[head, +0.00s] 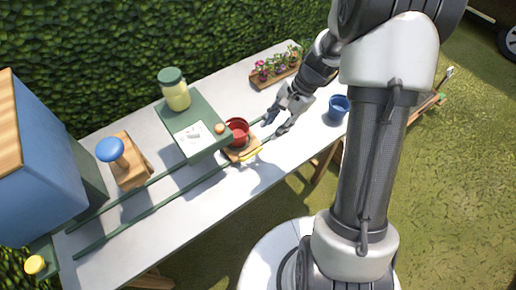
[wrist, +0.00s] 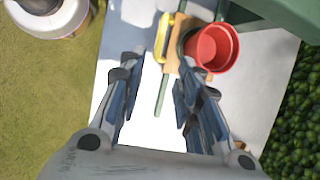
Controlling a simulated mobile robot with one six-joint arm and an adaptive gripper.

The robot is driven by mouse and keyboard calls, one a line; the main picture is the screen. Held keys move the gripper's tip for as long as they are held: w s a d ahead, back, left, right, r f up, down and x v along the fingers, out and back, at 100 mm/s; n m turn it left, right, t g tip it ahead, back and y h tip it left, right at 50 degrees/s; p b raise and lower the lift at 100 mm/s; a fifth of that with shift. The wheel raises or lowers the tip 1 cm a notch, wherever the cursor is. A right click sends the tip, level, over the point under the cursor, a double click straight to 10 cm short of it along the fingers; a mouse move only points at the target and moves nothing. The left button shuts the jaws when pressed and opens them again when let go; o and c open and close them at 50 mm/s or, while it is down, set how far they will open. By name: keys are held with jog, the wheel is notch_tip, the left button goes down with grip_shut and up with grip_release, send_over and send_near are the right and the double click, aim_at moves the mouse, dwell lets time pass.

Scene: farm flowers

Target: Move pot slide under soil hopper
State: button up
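The pot slide (head: 243,155) is a small wooden plate with a yellow handle (head: 251,156) on its front edge. It sits at the right part of two green rails (head: 150,205). A red pot (head: 237,131) stands on it. In the wrist view the yellow handle (wrist: 171,38) and red pot (wrist: 213,48) lie beyond my fingertips. My gripper (head: 274,124) is open and empty, to the right of the slide and apart from it; its spread fingers (wrist: 162,75) show in the wrist view. A large blue box with a wooden top (head: 38,165), perhaps the soil hopper, stands at the rails' left end.
A green stand (head: 204,112) with a yellow jar (head: 175,92) rises behind the slide. A blue-knobbed wooden block (head: 132,172) stands left of it. A blue pot (head: 338,108) and a flower tray (head: 275,75) are to the right. The front tabletop is clear.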

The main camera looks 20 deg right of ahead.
aim_at(256, 152)
jog(key=b+x, duration=0.3)
jog(key=x, duration=0.9)
jog(key=shift+f+b, duration=0.1)
jog(key=shift+b, duration=0.2)
grip_shut()
